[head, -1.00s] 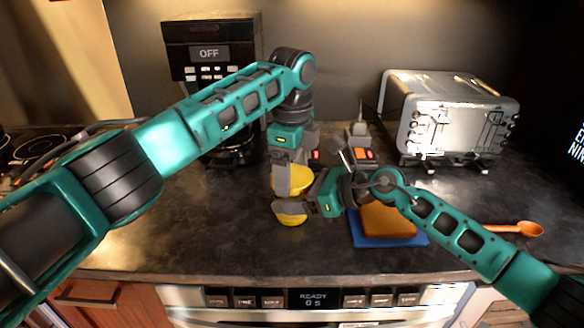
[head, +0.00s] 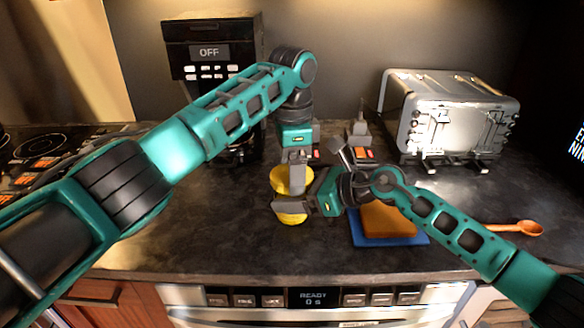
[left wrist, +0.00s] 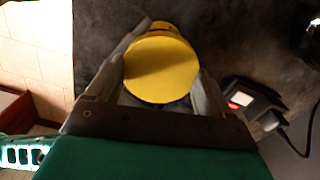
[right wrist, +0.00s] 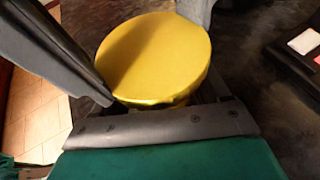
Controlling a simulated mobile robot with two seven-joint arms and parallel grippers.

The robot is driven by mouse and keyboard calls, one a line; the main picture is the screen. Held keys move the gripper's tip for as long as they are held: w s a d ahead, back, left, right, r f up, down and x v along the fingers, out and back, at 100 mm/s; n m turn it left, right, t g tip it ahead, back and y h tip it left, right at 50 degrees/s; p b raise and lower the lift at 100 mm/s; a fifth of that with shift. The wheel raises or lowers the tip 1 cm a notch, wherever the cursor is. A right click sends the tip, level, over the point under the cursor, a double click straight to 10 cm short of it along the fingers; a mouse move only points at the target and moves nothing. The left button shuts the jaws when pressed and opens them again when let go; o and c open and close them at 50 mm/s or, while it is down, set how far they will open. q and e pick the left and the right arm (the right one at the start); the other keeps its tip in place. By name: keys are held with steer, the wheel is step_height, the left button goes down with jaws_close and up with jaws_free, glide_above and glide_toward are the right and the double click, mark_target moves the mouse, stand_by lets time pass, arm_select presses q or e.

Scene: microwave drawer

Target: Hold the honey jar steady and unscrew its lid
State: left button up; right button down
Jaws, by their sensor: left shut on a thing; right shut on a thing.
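The yellow honey jar (head: 291,217) stands on the dark counter near its front edge, partly hidden by my grippers. My left gripper (head: 292,184) points down from above and is shut on the yellow upper part, the lid (head: 281,181). The left wrist view shows the round lid (left wrist: 160,70) between the fingers. My right gripper (head: 290,207) comes from the right and is shut on the jar lower down. The right wrist view shows the yellow round top (right wrist: 153,55) between the fingers. I cannot see whether there is a gap between lid and jar.
A brown slab (head: 388,219) on a blue board (head: 414,240) lies just right of the jar, under my right arm. An orange spoon (head: 522,228) lies further right. A silver toaster oven (head: 455,120) and black coffee machine (head: 212,50) stand behind. Counter left of the jar is clear.

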arm_select(q)
steer(key=o, duration=1)
steer(key=shift+o, duration=0.2)
steer(key=shift+r, duration=0.1)
step_height(320, 180, up, 4)
steer(key=shift+r, duration=0.2)
step_height(320, 180, up, 2)
steer(key=m, duration=0.4)
steer(key=shift+d+r, duration=0.1)
steer(key=shift+r, duration=0.05)
steer(key=m, duration=0.1)
steer(key=r+m, duration=0.1)
steer(key=shift+m, duration=0.3)
steer(key=shift+f, duration=3.95)
steer(key=shift+c, duration=0.4)
